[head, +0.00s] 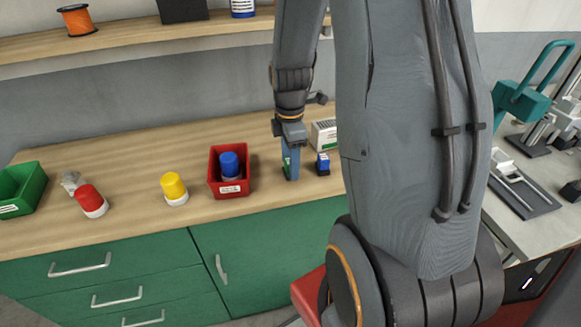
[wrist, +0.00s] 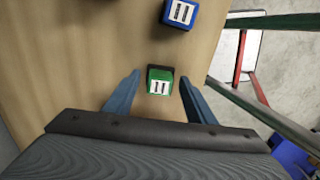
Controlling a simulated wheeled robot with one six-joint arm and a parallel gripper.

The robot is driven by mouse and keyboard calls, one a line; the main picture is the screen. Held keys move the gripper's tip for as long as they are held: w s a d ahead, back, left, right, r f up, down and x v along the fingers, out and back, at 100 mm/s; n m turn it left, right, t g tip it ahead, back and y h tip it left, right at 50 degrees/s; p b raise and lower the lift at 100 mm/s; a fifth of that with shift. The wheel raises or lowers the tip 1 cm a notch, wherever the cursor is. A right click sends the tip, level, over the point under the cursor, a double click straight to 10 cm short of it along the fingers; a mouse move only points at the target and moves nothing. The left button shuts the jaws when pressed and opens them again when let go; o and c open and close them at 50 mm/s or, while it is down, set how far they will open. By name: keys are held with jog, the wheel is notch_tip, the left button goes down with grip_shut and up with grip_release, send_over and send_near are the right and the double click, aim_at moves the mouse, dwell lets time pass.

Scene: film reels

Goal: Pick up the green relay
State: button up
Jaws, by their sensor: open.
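The green relay (wrist: 160,80) stands on the wooden counter. In the wrist view it sits between and a little beyond the two fingertips of my gripper (wrist: 160,80), with bare counter showing on both sides of it. My gripper is open, and its blue fingers are apart from the relay. In the head view the green relay (head: 287,167) is mostly hidden behind my gripper (head: 291,172), which points down at the counter. A blue relay (head: 322,164) stands just to the right; it also shows at the top of the wrist view (wrist: 181,13).
A red bin (head: 231,189) holding a blue-capped container stands left of my gripper. Yellow-capped (head: 174,189) and red-capped (head: 91,201) containers and a green bin (head: 38,190) are further left. A white box (head: 324,134) stands behind the blue relay. The counter's front edge is close.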

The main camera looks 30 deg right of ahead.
jog(key=c, duration=1.2)
jog(key=shift+o, duration=0.2)
